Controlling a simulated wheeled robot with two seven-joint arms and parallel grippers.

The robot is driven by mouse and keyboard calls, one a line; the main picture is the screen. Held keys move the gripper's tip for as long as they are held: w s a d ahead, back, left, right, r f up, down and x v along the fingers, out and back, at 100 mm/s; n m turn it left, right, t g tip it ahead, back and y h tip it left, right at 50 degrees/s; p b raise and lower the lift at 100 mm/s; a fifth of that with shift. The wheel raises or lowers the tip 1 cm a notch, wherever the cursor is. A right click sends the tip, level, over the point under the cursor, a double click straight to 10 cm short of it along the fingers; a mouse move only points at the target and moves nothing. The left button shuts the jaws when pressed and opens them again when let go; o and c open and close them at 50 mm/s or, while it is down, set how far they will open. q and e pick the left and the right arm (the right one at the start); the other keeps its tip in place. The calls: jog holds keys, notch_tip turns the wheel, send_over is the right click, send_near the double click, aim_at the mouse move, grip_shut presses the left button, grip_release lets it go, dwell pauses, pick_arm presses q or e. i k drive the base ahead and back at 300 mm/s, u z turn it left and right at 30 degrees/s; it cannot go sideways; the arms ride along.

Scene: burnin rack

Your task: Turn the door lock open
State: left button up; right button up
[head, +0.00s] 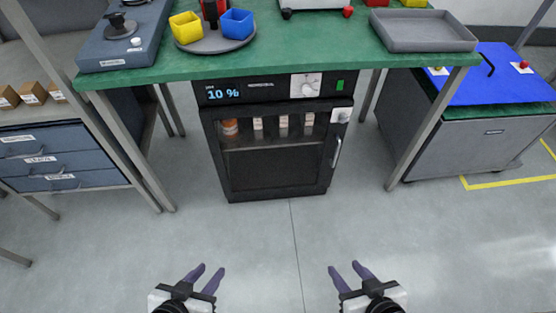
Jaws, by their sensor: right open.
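The dark cabinet's door (275,173) is shut under the green bench, with a window showing several small items inside. The door lock (343,115) is a pale plate with a knob at the door's upper right corner. A metal handle (337,151) sits below it on the door's right edge. My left gripper (208,271) is at the bottom of the view, fingers apart and empty. My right gripper (346,268) is at the bottom, right of middle, open and empty. Both are well short of the cabinet and lock.
The control panel (270,87) above the door shows 10 % and a dial (306,85). The green bench (275,62) overhangs the cabinet. Drawers (62,155) stand left, and a grey cabinet (480,148) stands right. The floor (270,245) before the door is clear.

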aim_at(342, 118)
jog(key=u, duration=0.5)
jog(key=k, duration=1.15)
jog(key=z, duration=0.5)
jog(key=i, duration=1.5)
jog(key=u, duration=0.65)
